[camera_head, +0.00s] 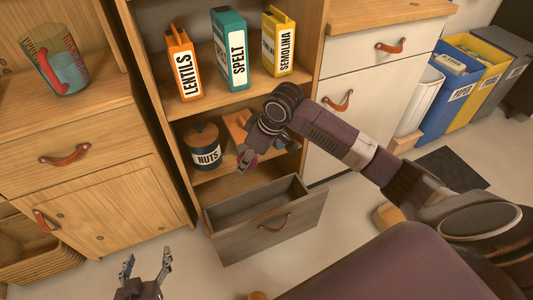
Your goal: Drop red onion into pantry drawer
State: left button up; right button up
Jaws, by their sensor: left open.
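The pantry drawer (262,243) is pulled open at the bottom of the shelf unit, and its grey inside looks empty. My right gripper (247,160) hangs above the drawer's back part, in front of the lower shelf. It is shut on a small dark red round thing, which looks like the red onion (253,161); the fingers hide much of it. My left gripper (147,271) is low at the bottom left, open and empty, its fingers pointing up, apart from the drawer.
The lower shelf holds a blue nuts jar (203,155) and an orange thing (236,124) partly behind my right arm. Lentils (184,65), spelt (231,50) and semolina (278,42) boxes stand above. Bins (457,90) stand right.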

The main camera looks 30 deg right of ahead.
jog(key=d+p, duration=0.1)
jog(key=d+f+p, duration=0.1)
jog(key=n+p, duration=0.1)
jog(key=shift+w+d+f+g, duration=0.25)
jog(key=shift+d+f+g, duration=0.05)
jog(key=shift+d+f, duration=0.1)
pick_arm(q)
jog(key=s+a+f+g+y+p, duration=0.1)
jog(key=s+a+f+g, duration=0.2)
jog(key=s+f+g, duration=0.5)
jog(key=s+a+f+g+y+p, duration=0.1)
jog(key=s+a+f+p, duration=0.3)
jog(key=s, duration=0.7)
notch_tip(320, 180, up, 16)
jog(key=t+b, duration=0.1)
jog(key=b, duration=0.8)
jog(key=shift+w+d+n+b, duration=0.15)
jog(key=shift+n+b, duration=0.15)
jog(key=shift+b, duration=0.05)
pick_arm(e)
notch_tip(320, 180, down, 9)
jog(key=d+n, duration=0.1)
jog(key=d, duration=0.2)
jog(key=shift+s+n+y, duration=0.3)
jog(key=shift+s+y, duration=0.05)
jog(key=shift+y, duration=0.05)
jog(key=o, duration=1.3)
